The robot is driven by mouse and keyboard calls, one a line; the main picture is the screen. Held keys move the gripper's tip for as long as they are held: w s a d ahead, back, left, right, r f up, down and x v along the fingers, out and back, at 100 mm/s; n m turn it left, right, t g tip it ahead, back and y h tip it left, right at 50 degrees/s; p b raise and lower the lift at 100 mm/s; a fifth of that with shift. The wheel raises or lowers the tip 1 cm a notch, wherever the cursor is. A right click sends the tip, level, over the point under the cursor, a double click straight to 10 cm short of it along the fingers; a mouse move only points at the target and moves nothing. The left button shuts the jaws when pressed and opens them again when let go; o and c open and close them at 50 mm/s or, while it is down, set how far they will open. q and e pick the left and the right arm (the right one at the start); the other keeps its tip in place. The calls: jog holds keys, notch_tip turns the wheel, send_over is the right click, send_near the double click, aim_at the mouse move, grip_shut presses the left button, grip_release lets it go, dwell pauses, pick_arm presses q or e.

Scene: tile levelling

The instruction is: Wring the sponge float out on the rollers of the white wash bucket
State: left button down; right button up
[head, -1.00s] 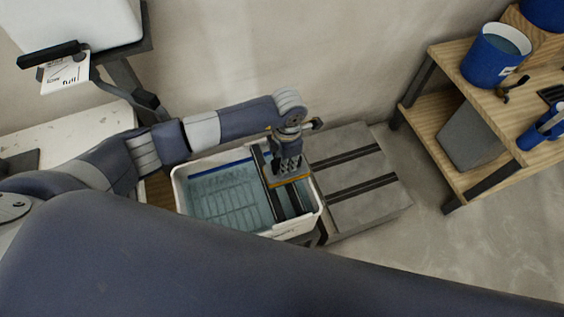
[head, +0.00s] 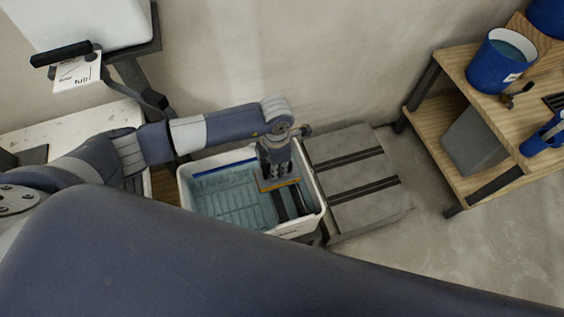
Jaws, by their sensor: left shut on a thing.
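The white wash bucket (head: 187,190) stands left of centre, with bluish water in its left part. Dark rollers (head: 280,206) run across its right part. My left gripper (head: 277,171) reaches down over the bucket and is shut on the sponge float (head: 284,184), whose thin orange-yellow edge shows below the fingers. The float is over the left side of the rollers and the edge of the water. I cannot tell whether it touches the rollers. The gripper hides much of the float and the rollers' far ends. My right gripper is not in view.
A grey slab platform with dark strips (head: 350,165) lies right of the bucket. A wooden shelf (head: 451,64) at the right holds a blue bucket (head: 492,70) and tools. The wall is close behind; the floor at lower right is clear.

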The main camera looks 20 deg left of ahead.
aim_at(291, 163)
pick_arm(q)
jog(key=shift+s+a, duration=0.65)
jog(key=shift+a, duration=0.3)
jog(key=shift+w+d+b, duration=0.45)
jog(key=shift+w+d, duration=0.15)
jog(key=shift+d, duration=0.3)
jog(key=shift+w+d+b, duration=0.4)
jog(key=shift+w+d, duration=0.2)
jog(key=shift+d, duration=0.4)
jog(key=shift+w+d+f+b, duration=0.1)
jog(key=shift+w+d+b, duration=0.2)
jog(key=shift+b, duration=0.1)
jog(key=shift+w+d, duration=0.3)
jog(key=shift+d, duration=0.1)
jog(key=shift+r, duration=0.2)
jog(key=shift+r+p, duration=2.15)
jog(key=shift+r, duration=1.3)
